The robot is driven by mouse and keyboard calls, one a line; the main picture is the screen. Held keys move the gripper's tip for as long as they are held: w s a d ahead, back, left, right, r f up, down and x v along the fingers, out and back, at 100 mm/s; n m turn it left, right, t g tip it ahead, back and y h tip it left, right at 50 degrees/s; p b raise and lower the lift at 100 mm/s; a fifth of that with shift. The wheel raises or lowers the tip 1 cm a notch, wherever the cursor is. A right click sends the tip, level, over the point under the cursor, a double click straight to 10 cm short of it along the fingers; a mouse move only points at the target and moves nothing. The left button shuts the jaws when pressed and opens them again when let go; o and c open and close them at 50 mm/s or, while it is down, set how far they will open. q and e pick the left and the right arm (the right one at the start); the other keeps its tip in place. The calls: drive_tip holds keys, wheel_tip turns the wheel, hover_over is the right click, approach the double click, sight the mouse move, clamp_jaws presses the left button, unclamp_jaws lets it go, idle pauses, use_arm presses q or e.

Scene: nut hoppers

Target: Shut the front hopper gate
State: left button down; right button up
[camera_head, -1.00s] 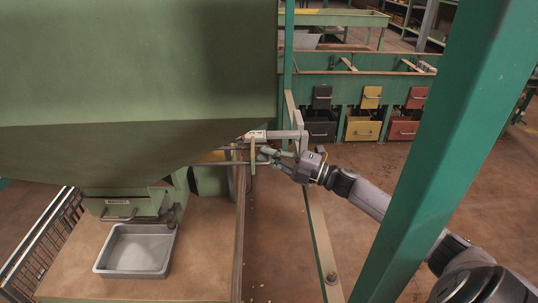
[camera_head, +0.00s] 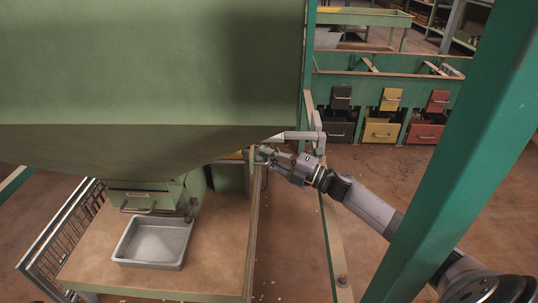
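The large green front hopper (camera_head: 150,80) fills the upper left of the head view. Under it on the left is a green outlet box with a handle (camera_head: 139,208). A narrow upright green plate (camera_head: 251,160) shows at the hopper's lower right side, seemingly the end of a sliding gate. My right gripper (camera_head: 264,155) comes in from the right, with its fingertips at or very near this plate. Contact and the finger gap are too small to tell. The gate's inner part is hidden under the hopper. My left gripper is not in view.
A grey tray (camera_head: 122,250) stands on the tan table (camera_head: 205,265) under the outlet. A green post (camera_head: 460,150) crosses the right side, in front of my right arm. A grey bent bar (camera_head: 300,135) sits just above the gripper. Black, yellow and red bins stand behind.

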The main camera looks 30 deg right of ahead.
idle(0.3)
drive_tip(key=v, duration=1.2)
drive_tip(key=shift+f, duration=0.1)
